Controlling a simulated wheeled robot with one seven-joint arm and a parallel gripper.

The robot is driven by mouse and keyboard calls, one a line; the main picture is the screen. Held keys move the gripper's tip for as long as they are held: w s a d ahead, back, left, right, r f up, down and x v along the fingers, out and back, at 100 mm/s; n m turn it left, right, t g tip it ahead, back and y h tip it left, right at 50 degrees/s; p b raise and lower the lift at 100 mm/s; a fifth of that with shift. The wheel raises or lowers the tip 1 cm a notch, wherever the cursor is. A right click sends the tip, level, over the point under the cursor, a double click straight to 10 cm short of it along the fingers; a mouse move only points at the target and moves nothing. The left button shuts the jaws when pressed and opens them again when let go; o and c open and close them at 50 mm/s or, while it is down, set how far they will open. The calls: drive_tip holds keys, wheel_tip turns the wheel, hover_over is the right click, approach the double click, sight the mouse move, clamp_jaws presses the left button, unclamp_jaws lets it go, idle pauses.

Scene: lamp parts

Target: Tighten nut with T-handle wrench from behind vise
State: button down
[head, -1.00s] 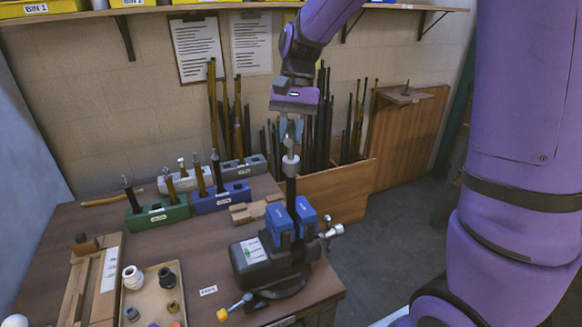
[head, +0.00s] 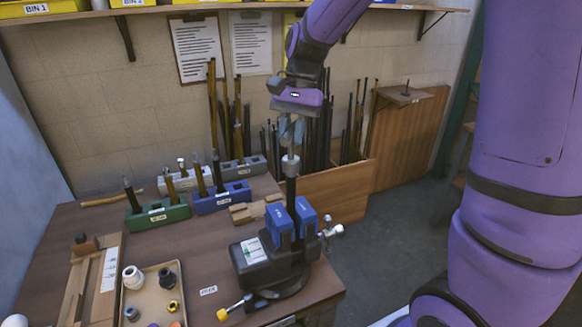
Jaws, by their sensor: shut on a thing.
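The vise (head: 262,262), dark with blue jaw pads (head: 307,215), stands at the right front of the bench. A dark tube (head: 291,190) is clamped upright in it. At the tube's top is a grey metal piece (head: 291,163), where the nut and the wrench's socket cannot be told apart. My gripper (head: 290,132) is directly above, pointing down, shut on the T-handle wrench (head: 290,149). The fingers hide most of the handle. The wrench stands roughly upright, in line with the tube.
Green (head: 160,217), blue (head: 220,198) and grey blocks holding tools stand behind left of the vise. A tray of small parts (head: 127,293) lies to its left. Behind is a wooden bin (head: 335,190) of upright rods. Open floor lies right of the bench.

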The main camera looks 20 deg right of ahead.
drive_tip(key=shift+r, duration=2.05)
drive_tip(key=shift+r, duration=2.05)
